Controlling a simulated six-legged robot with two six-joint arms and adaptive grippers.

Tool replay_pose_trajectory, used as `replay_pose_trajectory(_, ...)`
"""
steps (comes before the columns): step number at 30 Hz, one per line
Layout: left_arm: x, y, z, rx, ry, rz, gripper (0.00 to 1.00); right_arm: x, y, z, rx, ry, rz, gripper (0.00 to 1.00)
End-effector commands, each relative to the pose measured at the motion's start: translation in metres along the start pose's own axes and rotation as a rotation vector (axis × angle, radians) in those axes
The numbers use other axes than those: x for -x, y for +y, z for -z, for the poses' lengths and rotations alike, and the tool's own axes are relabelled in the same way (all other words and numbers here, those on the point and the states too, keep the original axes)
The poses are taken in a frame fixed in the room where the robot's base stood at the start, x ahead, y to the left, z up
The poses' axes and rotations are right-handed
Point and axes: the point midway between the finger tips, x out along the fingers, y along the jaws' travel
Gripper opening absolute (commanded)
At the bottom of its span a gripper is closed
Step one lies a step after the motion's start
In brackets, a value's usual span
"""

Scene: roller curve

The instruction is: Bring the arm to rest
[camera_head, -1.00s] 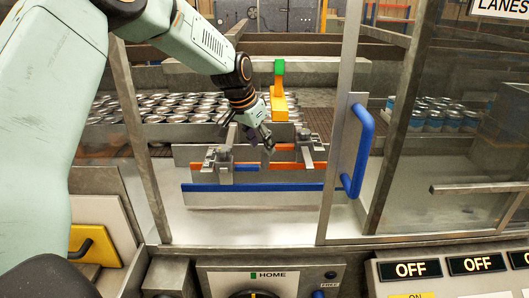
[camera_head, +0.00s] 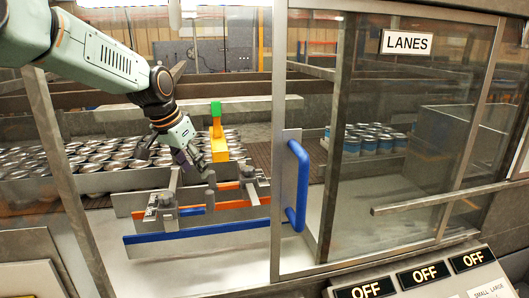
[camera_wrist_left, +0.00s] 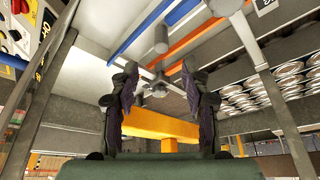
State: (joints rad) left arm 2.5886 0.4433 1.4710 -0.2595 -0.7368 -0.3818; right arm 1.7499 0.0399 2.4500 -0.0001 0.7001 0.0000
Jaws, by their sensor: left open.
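My left arm reaches in from the upper left in the head view, through the opening left of the sliding door. My left gripper (camera_head: 200,168) is above the lane rails, near the orange block with the green top (camera_head: 217,145). In the left wrist view the two dark fingers (camera_wrist_left: 158,100) stand wide apart with nothing between them. Behind them show a grey clamp knob (camera_wrist_left: 160,85) and an orange-yellow bar (camera_wrist_left: 160,127). I cannot tell whether the gripper touches anything. My right gripper is not in view.
A glass door with a blue handle (camera_head: 298,185) stands right of the arm. A blue rail (camera_head: 195,232) and an orange rail (camera_head: 235,203) lie below the gripper. Many cans (camera_head: 90,155) fill the left; blue cans (camera_head: 368,138) stand behind glass. OFF panels (camera_head: 424,274) are in front.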

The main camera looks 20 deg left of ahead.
Motion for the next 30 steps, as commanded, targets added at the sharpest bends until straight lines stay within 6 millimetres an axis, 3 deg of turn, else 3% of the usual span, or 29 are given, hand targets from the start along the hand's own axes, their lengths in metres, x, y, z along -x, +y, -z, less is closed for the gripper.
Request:
replay_pose_trajectory(2, -0.002, 0.001, -0.001, 0.000, -0.002, 0.000, 0.47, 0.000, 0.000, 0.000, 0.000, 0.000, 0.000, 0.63)
replay_pose_trajectory(5, -0.022, 0.010, -0.009, 0.003, -0.018, -0.005, 0.47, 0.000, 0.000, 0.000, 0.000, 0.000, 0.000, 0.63)
replay_pose_trajectory(8, -0.063, 0.031, -0.030, 0.015, -0.047, -0.014, 0.47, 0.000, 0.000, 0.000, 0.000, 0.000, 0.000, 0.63)
replay_pose_trajectory(11, -0.113, 0.059, -0.065, 0.036, -0.082, -0.024, 0.47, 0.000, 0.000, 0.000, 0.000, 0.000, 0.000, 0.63)
replay_pose_trajectory(15, -0.170, 0.098, -0.126, 0.077, -0.132, -0.034, 0.47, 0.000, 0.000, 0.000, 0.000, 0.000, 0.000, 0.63)
replay_pose_trajectory(17, -0.190, 0.114, -0.155, 0.097, -0.155, -0.036, 0.47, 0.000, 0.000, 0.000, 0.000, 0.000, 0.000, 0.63)
replay_pose_trajectory(21, -0.224, 0.151, -0.233, 0.144, -0.214, -0.034, 0.47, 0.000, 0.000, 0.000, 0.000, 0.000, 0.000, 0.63)
replay_pose_trajectory(25, -0.237, 0.182, -0.309, 0.187, -0.269, -0.021, 0.47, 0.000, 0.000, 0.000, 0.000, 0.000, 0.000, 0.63)
replay_pose_trajectory(30, -0.230, 0.211, -0.394, 0.233, -0.331, 0.005, 0.47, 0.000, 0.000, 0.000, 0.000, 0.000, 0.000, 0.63)
